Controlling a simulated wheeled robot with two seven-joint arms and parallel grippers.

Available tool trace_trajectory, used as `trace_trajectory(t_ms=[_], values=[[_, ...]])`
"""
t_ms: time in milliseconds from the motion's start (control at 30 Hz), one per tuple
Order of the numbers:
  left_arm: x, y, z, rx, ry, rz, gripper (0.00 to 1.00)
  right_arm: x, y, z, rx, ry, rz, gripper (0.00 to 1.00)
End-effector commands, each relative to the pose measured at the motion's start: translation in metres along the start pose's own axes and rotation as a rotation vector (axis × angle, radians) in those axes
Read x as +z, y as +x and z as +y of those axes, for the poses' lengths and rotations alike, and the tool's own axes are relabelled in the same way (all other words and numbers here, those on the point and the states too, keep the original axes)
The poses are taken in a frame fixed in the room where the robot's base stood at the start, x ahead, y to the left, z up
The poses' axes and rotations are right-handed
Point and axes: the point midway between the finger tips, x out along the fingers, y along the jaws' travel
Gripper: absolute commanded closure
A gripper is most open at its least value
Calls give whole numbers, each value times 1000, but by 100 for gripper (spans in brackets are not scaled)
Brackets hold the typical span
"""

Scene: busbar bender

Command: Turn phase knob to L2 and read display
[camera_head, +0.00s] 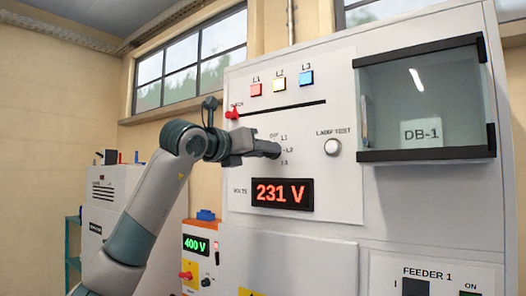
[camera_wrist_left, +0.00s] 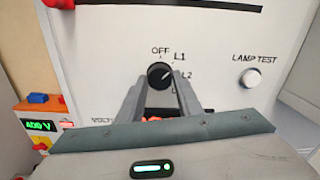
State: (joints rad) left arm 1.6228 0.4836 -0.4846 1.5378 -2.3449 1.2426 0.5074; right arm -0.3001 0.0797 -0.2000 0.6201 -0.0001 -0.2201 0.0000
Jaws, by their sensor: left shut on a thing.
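The black phase knob (camera_wrist_left: 159,75) sits on the white panel, with OFF, L1, L2 and a partly hidden lowest label around its upper and right side. Its pale mark points to the right side, roughly between L1 and L2; I cannot tell exactly which. My left gripper (camera_wrist_left: 160,88) is shut on the knob, one finger on each side. In the head view the left gripper (camera_head: 270,149) covers most of the knob. The volts display (camera_head: 282,194) below reads 231 V in red; in the wrist view my fingers hide most of it. My right gripper is not in view.
A lamp test button (camera_head: 332,147) is right of the knob. A glass-fronted DB-1 box (camera_head: 425,100) protrudes at upper right. A smaller unit (camera_head: 196,244) reads 400 V.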

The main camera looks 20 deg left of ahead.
Motion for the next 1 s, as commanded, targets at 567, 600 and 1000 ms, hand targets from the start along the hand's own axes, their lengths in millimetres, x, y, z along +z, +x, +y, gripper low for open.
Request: trace_trajectory(t_ms=[567, 600, 1000], values=[[0, -1, 1, 3, 330, -3, 90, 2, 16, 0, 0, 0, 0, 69], [1, -1, 1, 3, 365, -3, 90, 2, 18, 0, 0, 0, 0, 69], [1, -1, 0, 2, 667, -3, 90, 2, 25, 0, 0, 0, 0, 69]])
